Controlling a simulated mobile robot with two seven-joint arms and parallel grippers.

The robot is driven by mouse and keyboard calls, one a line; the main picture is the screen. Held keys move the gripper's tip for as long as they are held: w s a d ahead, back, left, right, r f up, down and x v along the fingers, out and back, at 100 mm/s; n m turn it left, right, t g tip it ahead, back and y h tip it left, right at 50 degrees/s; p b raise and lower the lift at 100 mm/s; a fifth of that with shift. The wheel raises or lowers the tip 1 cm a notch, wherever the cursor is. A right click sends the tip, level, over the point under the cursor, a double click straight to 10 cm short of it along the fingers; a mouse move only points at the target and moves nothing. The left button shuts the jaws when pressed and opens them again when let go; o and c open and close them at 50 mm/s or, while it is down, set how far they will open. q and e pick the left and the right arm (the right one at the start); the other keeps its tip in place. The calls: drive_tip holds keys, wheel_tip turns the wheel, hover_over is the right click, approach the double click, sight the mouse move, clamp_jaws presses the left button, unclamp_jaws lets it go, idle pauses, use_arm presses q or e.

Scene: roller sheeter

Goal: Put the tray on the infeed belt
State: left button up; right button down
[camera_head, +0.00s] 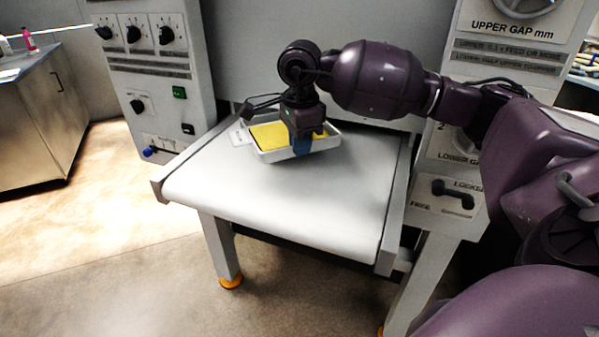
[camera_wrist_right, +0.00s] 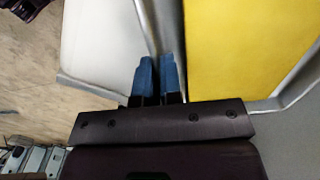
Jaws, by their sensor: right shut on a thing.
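A white tray (camera_head: 270,155) with a yellow slab (camera_head: 268,136) in it is at the far part of the pale infeed belt (camera_head: 285,195) in the head view. It appears to rest on the belt, though a small gap beneath it cannot be ruled out. My right gripper (camera_head: 302,148) comes down over the tray's near wall. In the right wrist view its blue fingertips (camera_wrist_right: 159,75) are close together on the tray wall (camera_wrist_right: 167,28), with the yellow slab (camera_wrist_right: 240,50) to their right. My left gripper is not in view.
The near half of the belt is clear. A metal cabinet (camera_head: 40,115) is at the far left, with open floor between.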

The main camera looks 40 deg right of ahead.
sight(300, 184)
drive_tip(key=shift+f, duration=3.6)
drive_tip(key=shift+f, duration=0.15)
drive_tip(key=c, duration=1.3)
unclamp_jaws()
drive_tip(key=shift+r, duration=0.3)
wheel_tip(300, 184, up, 12)
drive_tip(key=shift+f, duration=0.2)
